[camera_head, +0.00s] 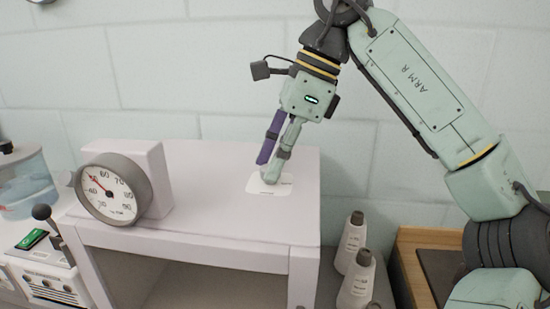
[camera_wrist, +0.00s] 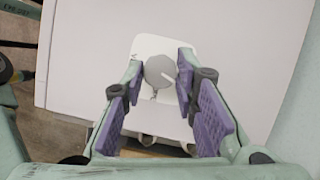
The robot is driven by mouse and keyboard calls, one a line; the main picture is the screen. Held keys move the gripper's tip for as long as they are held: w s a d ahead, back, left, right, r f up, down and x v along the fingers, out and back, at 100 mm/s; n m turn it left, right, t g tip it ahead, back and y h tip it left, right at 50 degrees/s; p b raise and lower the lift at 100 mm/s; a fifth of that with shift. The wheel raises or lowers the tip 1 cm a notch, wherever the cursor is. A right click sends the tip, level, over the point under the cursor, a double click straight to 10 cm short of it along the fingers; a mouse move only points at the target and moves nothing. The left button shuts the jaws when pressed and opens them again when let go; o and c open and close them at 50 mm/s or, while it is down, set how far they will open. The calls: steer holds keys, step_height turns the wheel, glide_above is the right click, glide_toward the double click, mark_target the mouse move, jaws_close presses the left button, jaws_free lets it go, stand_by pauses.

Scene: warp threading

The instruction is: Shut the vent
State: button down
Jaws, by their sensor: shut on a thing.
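The vent is a round grey knob (camera_wrist: 160,71) on a white plate (camera_head: 270,185) on top of a pale box. In the head view the fingers hide most of the knob.
The pale box (camera_head: 220,215) has an open front. A round dial gauge (camera_head: 112,190) stands on its left. Two grey bottles (camera_head: 355,262) stand to its right, beside a wooden-edged surface (camera_head: 425,240). A lever panel (camera_head: 50,270) and a clear water tank (camera_head: 25,183) are at the far left.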

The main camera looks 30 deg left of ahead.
steer(key=shift+w+a+n+g+h, duration=0.1)
steer(key=shift+n+g+h, duration=0.45)
steer(key=shift+n, duration=1.35)
steer(key=c, duration=1.3)
jaws_free()
